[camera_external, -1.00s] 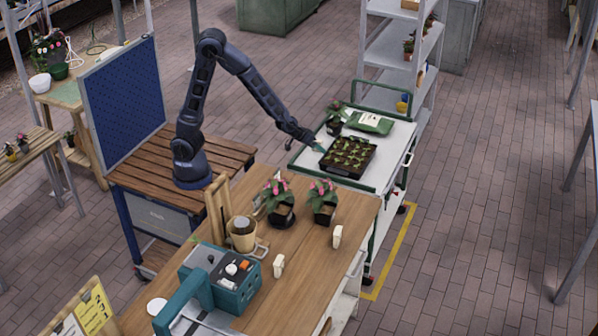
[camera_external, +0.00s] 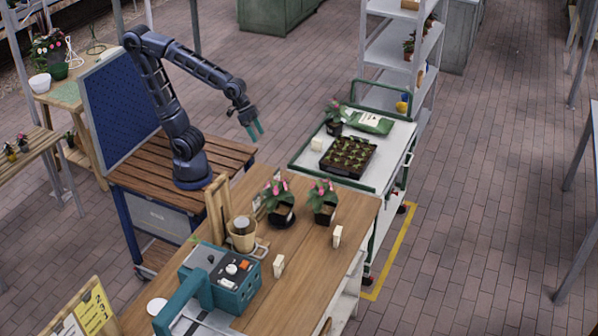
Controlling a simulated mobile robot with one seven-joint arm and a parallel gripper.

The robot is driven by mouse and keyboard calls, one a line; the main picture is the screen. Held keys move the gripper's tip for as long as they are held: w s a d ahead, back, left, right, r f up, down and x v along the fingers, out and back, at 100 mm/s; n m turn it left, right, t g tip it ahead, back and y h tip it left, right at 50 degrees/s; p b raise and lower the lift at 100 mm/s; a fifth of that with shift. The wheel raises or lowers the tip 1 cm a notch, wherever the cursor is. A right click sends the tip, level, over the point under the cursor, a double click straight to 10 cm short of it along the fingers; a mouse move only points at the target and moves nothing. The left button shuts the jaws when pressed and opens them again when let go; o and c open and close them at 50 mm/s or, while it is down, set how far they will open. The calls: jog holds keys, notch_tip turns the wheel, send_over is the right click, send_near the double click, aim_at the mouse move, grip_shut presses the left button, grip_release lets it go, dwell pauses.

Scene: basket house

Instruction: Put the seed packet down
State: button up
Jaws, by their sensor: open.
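A small pale cream packet (camera_external: 317,144) rests on the white top of the green-framed cart (camera_external: 345,182), just left of the black seedling tray (camera_external: 348,157). It looks like the seed packet. My gripper (camera_external: 256,131), with its teal fingers, is open and empty. It hangs in the air left of the cart, clear of the packet. Two similar pale packets stand on the wooden table: one near the teal machine (camera_external: 278,265) and one near the table's right side (camera_external: 337,237).
A green-and-white bag (camera_external: 370,122) and a small potted plant (camera_external: 334,124) are at the back of the cart. Two pink-flowered pots (camera_external: 322,203) stand on the wooden table (camera_external: 312,265). The cart's front left surface is bare.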

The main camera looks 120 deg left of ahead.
jog(key=s+d+r+m, duration=0.1)
jog(key=s, duration=0.5)
jog(key=s+d+r+m+g+y, duration=0.1)
jog(key=s+m, duration=0.1)
jog(key=s, duration=0.4)
jog(key=shift+s+d+r, duration=0.25)
jog(key=shift+s+d, duration=0.05)
jog(key=shift+d, duration=0.1)
